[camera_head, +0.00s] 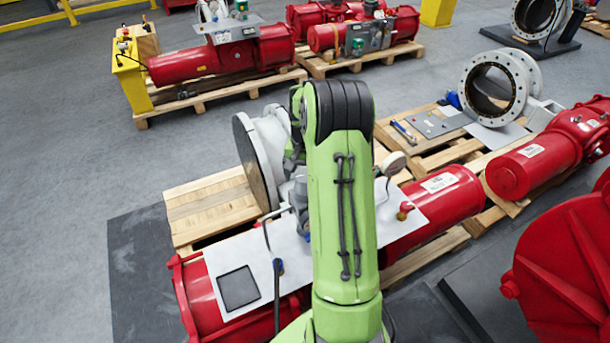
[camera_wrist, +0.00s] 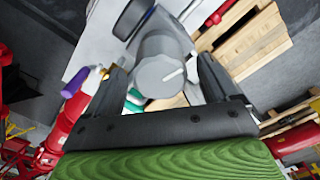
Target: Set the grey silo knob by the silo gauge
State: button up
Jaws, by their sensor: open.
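In the wrist view a grey knob (camera_wrist: 162,68) with a white pointer line shows in the middle. My gripper (camera_wrist: 166,76) is open, with one dark finger on each side of the knob; I cannot tell whether they touch it. A dark round part (camera_wrist: 131,18), perhaps a gauge seen from the side, is just above the knob. In the head view a round pale gauge (camera_head: 393,163) stands right of my green arm.
A white panel (camera_head: 245,255) lies over the red actuator (camera_head: 435,205) on a wooden pallet. A large grey flange (camera_head: 258,160) stands left of my arm. In the wrist view, purple (camera_wrist: 75,82) and green (camera_wrist: 133,97) parts lie near the left finger. Open floor lies at left.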

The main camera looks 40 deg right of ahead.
jog(key=shift+d+f, duration=0.1)
jog(key=shift+f, duration=0.2)
jog(key=c, duration=1)
jog(key=shift+c, duration=0.2)
jog(key=shift+m, duration=0.4)
jog(key=m+b, duration=0.1)
jog(key=m, duration=0.3)
jog(key=shift+m, duration=0.3)
jog(key=m+b, duration=0.1)
jog(key=m, duration=0.3)
jog(key=shift+b, duration=0.3)
jog(key=m+b, duration=0.1)
jog(key=m, duration=0.4)
jog(key=shift+m+b, duration=1.3)
jog(key=shift+m, duration=1.3)
